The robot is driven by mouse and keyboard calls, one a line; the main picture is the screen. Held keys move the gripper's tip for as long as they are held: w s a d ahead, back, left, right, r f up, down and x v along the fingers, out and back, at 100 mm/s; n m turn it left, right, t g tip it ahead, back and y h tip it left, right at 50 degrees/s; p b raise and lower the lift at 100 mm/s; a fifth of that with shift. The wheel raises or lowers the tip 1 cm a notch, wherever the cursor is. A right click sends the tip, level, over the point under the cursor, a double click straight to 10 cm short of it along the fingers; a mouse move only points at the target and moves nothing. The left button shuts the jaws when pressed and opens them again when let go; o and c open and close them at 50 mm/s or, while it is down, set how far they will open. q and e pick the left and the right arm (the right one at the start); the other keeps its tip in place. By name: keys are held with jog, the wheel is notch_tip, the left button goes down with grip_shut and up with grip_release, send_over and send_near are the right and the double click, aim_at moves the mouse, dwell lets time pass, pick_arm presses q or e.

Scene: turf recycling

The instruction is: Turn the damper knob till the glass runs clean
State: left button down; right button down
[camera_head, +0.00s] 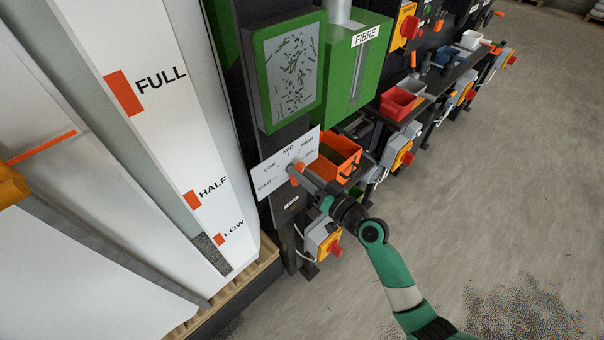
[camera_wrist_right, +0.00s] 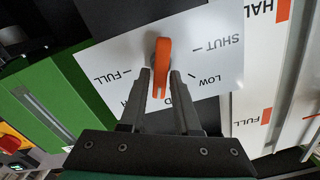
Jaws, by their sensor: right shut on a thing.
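The orange damper knob (camera_head: 293,169) sits on a white dial plate (camera_head: 268,173) marked SHUT, LOW, MID and HIGH, with FULL readable in the right wrist view. My right gripper (camera_head: 302,176) is shut on the knob. In the right wrist view the knob (camera_wrist_right: 162,66) lies between the fingers (camera_wrist_right: 160,82) and points roughly toward MID; the fingers partly cover the labels there. The green-framed glass (camera_head: 291,70) stands above the dial, with many dark flecks across its pale pane. My left gripper is not in view.
An orange bin (camera_head: 335,157) stands right beside the dial. A green FIBRE chute (camera_head: 364,62) rises above it. A grey box with a red knob (camera_head: 335,250) hangs below. A white panel marked FULL, HALF and LOW (camera_head: 165,120) fills the left. Concrete floor (camera_head: 480,190) is open at right.

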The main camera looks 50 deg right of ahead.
jog(key=shift+d+f+m, duration=0.1)
jog(key=shift+d+m, duration=0.05)
jog(key=shift+m, duration=1.95)
jog(key=c, duration=0.8)
grip_release()
jog(key=s, duration=1.1)
jog(key=shift+s+a+b, duration=0.2)
jog(key=shift+s+b, duration=0.1)
